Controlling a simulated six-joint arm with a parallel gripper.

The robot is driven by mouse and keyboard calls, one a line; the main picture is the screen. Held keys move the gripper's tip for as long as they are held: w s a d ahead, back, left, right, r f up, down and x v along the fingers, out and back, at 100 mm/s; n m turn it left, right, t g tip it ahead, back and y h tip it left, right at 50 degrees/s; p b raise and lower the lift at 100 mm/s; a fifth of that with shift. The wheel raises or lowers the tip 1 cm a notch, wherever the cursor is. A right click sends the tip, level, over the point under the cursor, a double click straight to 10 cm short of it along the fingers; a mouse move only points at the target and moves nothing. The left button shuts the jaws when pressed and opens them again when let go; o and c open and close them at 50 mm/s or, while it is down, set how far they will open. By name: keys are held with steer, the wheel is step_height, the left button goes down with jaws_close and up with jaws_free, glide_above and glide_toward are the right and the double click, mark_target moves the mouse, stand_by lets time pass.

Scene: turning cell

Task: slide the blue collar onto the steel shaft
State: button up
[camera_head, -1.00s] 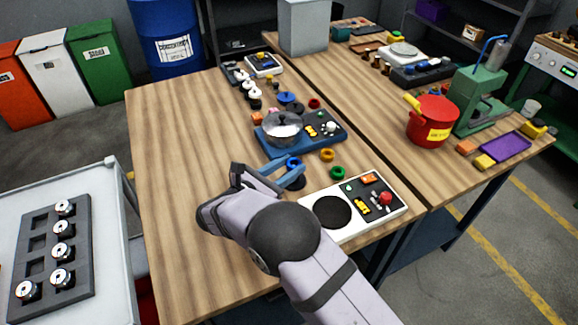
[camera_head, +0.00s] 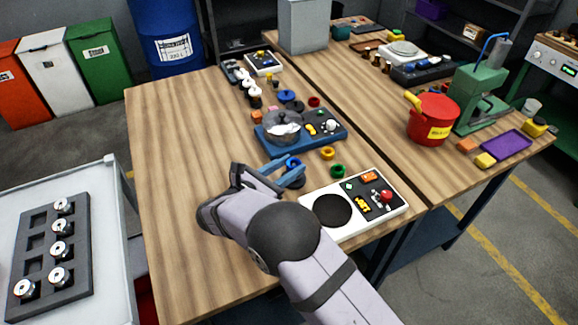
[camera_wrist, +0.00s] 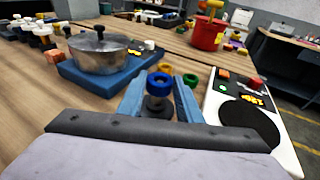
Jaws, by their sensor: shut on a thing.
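The blue collar (camera_wrist: 159,82) is a small ring between the blue fingertips of my gripper (camera_wrist: 160,88) in the wrist view. My gripper (camera_head: 291,167) is shut on it near the middle of the bench in the head view, where the collar (camera_head: 293,162) is partly covered. The steel shaft (camera_wrist: 157,103) shows as a short grey post on a dark round base, directly below the collar in the wrist view. I cannot tell whether the collar is around the shaft's top or just above it. In the head view a finger hides most of the shaft.
A yellow ring (camera_head: 327,153) and a green ring (camera_head: 337,171) lie just beyond. A pot (camera_head: 282,127) on a blue unit (camera_head: 300,133) stands behind. A white panel (camera_head: 398,204) with a black disc lies close on the right. Bare wood is free to the left.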

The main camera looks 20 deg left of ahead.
steer(key=o, duration=1.6)
steer(key=shift+r, duration=0.2)
steer(key=shift+r+p, duration=2.55)
steer(key=shift+r, duration=1.05)
steer(key=shift+d, duration=0.1)
